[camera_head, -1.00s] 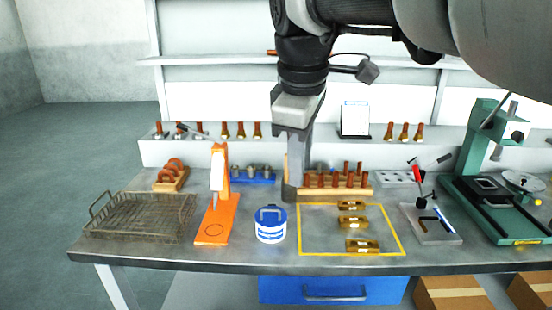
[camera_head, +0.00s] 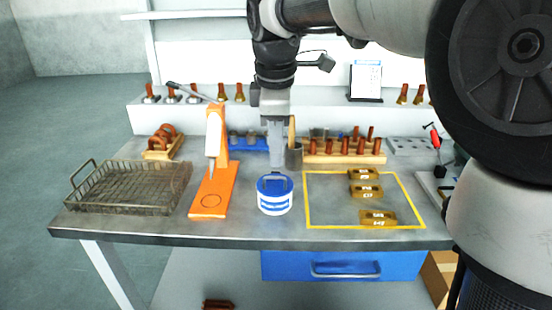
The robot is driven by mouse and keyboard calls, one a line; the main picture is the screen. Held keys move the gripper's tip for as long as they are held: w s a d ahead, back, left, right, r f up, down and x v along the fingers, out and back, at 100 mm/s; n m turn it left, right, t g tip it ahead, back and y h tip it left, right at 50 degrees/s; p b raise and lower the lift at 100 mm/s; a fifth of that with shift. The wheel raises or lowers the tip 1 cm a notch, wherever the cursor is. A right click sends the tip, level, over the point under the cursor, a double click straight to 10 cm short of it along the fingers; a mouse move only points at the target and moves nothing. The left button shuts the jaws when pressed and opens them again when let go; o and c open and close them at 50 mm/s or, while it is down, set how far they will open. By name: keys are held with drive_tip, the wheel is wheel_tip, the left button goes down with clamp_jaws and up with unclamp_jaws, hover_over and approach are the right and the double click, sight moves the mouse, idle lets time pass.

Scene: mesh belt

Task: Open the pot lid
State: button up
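A small white pot with blue bands (camera_head: 275,203) stands upright on the workbench, right of the orange stand. Its blue lid (camera_head: 274,184) is on top, with a raised handle across it. My gripper (camera_head: 275,160) hangs pointing down from above, behind and over the lid in the picture. It appears apart from the lid. The fingers are seen edge-on, so their opening does not show.
An orange stand (camera_head: 213,190) is close left of the pot, and a wire basket (camera_head: 130,190) is farther left. A yellow-outlined area (camera_head: 330,226) with brass blocks (camera_head: 366,190) lies right. A dark cup (camera_head: 294,156) and a wooden rack (camera_head: 345,158) stand behind.

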drive_tip(key=b, duration=0.2)
hover_over(276, 191)
wheel_tip(276, 191, down, 6)
drive_tip(key=shift+p, duration=0.3)
drive_tip(key=shift+c, duration=0.4)
clamp_jaws()
idle(0.7)
